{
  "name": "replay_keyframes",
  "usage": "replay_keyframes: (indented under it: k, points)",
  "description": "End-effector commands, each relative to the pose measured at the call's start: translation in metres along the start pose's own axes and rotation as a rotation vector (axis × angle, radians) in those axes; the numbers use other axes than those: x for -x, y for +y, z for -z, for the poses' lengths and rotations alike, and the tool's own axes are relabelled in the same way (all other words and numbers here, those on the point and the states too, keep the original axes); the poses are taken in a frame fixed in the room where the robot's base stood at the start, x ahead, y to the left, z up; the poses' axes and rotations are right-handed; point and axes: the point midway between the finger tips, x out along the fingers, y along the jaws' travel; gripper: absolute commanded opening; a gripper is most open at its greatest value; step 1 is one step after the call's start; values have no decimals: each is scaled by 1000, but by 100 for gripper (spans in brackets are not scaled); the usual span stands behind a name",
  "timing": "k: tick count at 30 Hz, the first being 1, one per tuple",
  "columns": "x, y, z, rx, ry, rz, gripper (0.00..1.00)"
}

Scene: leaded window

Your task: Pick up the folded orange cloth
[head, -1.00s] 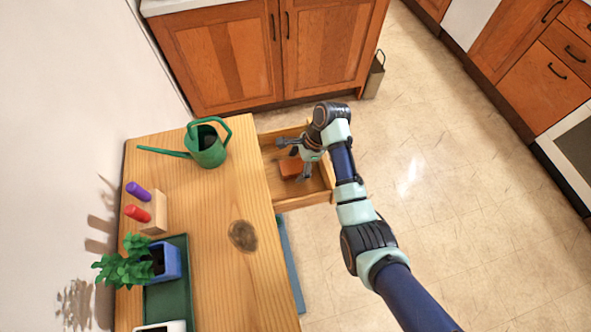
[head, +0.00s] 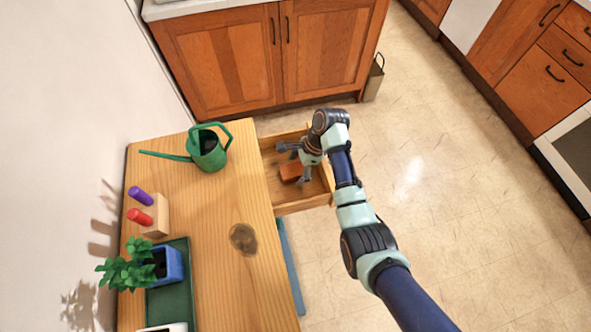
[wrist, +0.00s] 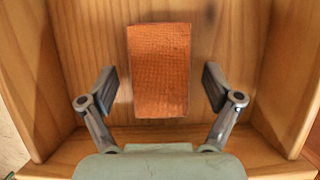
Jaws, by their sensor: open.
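The folded orange cloth (wrist: 159,70) lies flat on the floor of the open wooden drawer (head: 302,203). It is a small rectangular block with a woven texture. In the head view the cloth (head: 291,172) is partly hidden by my gripper (head: 292,163). In the wrist view my gripper (wrist: 159,88) is open and empty. Its two fingers stand on either side of the cloth's near half, with a gap on each side. The gripper is above the drawer floor, pointing down into it; the exact height over the cloth is hard to tell.
Drawer walls (wrist: 285,75) rise close on both sides of the fingers. The wooden table (head: 200,215) beside the drawer holds a green watering can (head: 208,150), a wooden block with red and purple pieces (head: 157,215), and a potted plant (head: 130,266). The floor to the right is clear.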

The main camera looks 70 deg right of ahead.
Motion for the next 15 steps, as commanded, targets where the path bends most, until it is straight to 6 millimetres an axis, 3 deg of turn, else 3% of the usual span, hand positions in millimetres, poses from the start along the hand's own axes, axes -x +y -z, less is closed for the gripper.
replay_keyframes:
  k: [5, 15]
  points:
    - [0, 0, 0, 0, 0, 0, 88]
    - [0, 0, 0, 0, 0, 0, 31]
